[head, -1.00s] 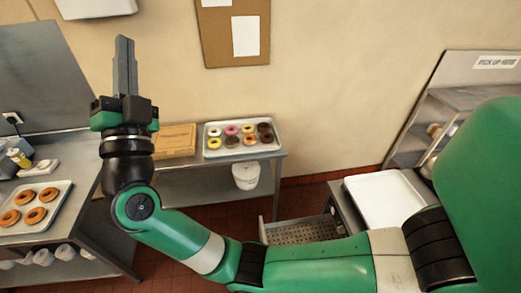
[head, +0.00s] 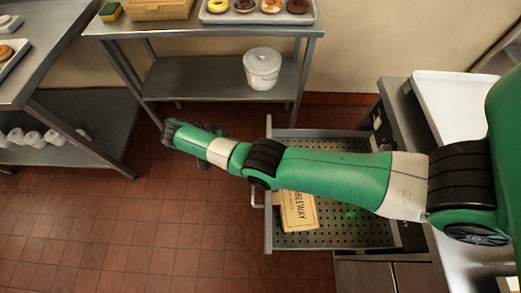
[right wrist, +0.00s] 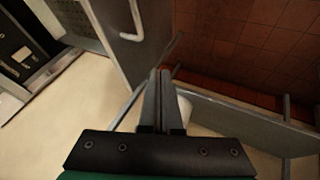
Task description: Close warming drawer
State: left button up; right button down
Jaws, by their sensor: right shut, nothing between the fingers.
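The warming drawer (head: 268,240) stands open in the head view, pulled out to the left from its cabinet (head: 385,276). Its perforated floor shows, and its handle (head: 257,198) is on the left-hand front. In the right wrist view the drawer front (right wrist: 112,45) and handle (right wrist: 138,22) show at the top, beyond the fingers. My right arm reaches leftward over the drawer, its wrist beyond the front. My right gripper (right wrist: 160,74) is shut and empty, near the drawer front; I cannot tell whether it touches. Arm links mostly hide it in the head view. My left gripper is out of view.
A tan printed packet (head: 298,211) lies in the drawer. A steel table (head: 215,30) behind holds a doughnut tray (head: 313,17), with a white lidded bucket (head: 262,70) on its lower shelf. A white tray (head: 455,100) is on the cabinet top. The tiled floor left of the drawer is clear.

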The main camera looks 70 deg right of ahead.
jog(key=s+d+f+b, duration=0.3)
jog(key=s+d+f, duration=0.3)
jog(key=s+f, duration=0.1)
jog(key=shift+d+f, duration=0.25)
jog(key=shift+f, duration=0.25)
jog(key=shift+s+r, duration=0.1)
jog(key=shift+s, duration=0.05)
